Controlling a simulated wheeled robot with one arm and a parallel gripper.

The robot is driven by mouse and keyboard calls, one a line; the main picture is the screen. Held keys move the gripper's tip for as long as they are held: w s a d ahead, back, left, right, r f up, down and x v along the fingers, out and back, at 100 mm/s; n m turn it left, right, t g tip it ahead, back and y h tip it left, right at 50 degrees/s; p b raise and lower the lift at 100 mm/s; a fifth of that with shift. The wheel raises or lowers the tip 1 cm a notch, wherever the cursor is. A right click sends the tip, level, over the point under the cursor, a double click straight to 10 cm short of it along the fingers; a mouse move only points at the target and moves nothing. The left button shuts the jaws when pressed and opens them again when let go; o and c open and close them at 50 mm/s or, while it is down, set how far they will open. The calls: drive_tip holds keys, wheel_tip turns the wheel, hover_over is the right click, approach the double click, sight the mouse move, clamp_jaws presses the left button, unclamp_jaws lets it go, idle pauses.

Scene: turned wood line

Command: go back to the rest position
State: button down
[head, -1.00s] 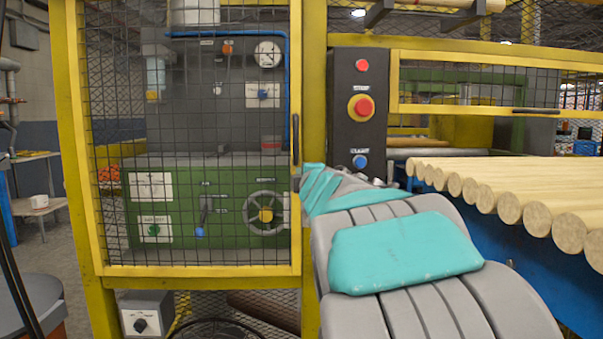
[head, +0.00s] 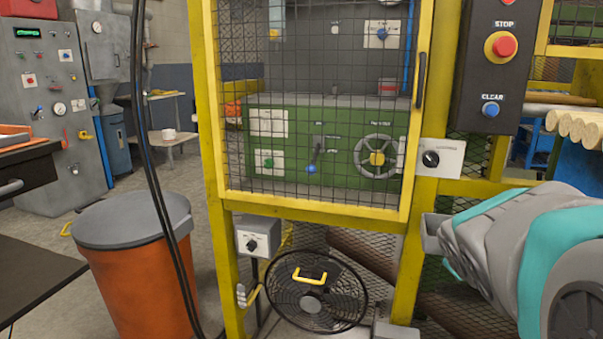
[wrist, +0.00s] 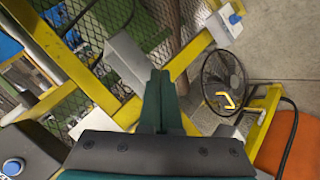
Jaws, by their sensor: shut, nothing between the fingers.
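My gripper (wrist: 160,85) shows in the wrist view with its two fingers together and nothing between them. It points down towards the yellow frame and the floor. In the head view my grey and teal arm comes in from the right edge, and its end is in front of the lower right of the yellow-framed cage. The fingers cannot be made out in the head view. No other object is named by the task.
A mesh cage door (head: 310,199) stands ahead, with a control box (head: 490,75) at its right. A floor fan (head: 318,290) stands below. An orange bin (head: 140,275) is at left, near a hanging black cable. Wooden rods (head: 580,128) lie at far right. Grey floor shows at left.

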drive_tip(key=s+a+f+m+g+y, duration=0.1)
drive_tip(key=s+a+f+g, duration=0.2)
drive_tip(key=s, duration=0.6)
drive_tip(key=s+a+f+m+g+y, duration=0.2)
drive_tip(key=s+a+f+g, duration=0.1)
drive_tip(key=s+a+f, duration=0.4)
drive_tip(key=s+a+f+m+g+y, duration=0.1)
drive_tip(key=s+a+f+g, duration=0.3)
drive_tip(key=s, duration=0.7)
drive_tip(key=shift+s+a+f+m+y, duration=0.3)
drive_tip(key=shift+s+a+f+y, duration=0.1)
drive_tip(key=shift+a+f+y, duration=0.3)
drive_tip(key=c, duration=1.6)
unclamp_jaws()
